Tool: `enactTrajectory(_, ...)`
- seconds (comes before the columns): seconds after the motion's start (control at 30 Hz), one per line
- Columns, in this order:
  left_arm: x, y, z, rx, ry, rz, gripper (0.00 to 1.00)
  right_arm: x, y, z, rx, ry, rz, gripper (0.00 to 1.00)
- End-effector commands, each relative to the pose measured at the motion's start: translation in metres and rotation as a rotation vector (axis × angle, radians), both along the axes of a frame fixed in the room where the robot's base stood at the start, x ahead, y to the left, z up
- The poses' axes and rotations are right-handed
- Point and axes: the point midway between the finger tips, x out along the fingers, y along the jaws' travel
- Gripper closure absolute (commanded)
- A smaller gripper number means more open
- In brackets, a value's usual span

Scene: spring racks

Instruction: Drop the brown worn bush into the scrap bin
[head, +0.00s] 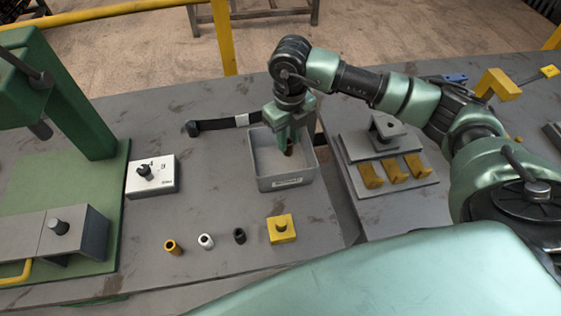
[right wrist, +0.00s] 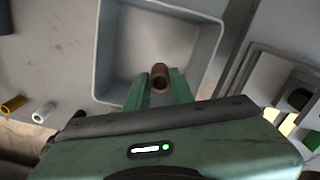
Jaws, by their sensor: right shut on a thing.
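The brown worn bush (right wrist: 159,76) is between the fingertips of my right gripper (right wrist: 158,92), which is shut on it. In the head view the right gripper (head: 286,140) points down over the grey scrap bin (head: 287,183), and the bush (head: 290,149) shows as a small brown piece at its tips. The bin also shows in the right wrist view (right wrist: 108,50), its inside bare where visible. The bush appears above the bin floor; its exact height is hard to tell. My left gripper is not in view.
A yellow bush (head: 170,247), a white bush (head: 206,241), a black bush (head: 239,236) and a yellow block (head: 281,229) stand in front of the bin. A white switch box (head: 151,176) and green press (head: 75,100) are left. A fixture with yellow pieces (head: 393,172) stands right.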

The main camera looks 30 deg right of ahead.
Motion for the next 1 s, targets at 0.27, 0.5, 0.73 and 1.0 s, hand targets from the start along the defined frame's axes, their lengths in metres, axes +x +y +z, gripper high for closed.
enactTrajectory(0.27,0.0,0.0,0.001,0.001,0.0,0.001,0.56,0.0,0.0,0.001,0.0,-0.001,0.001,0.52)
enactTrajectory(0.5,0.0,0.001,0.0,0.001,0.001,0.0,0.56,0.0,0.0,0.001,0.0,0.0,0.001,0.52)
enactTrajectory(0.73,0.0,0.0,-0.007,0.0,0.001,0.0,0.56,0.001,0.0,0.019,0.001,-0.006,0.002,0.52)
enactTrajectory(1.0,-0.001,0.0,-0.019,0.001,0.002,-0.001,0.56,0.001,0.0,0.064,0.001,-0.004,0.002,0.52)
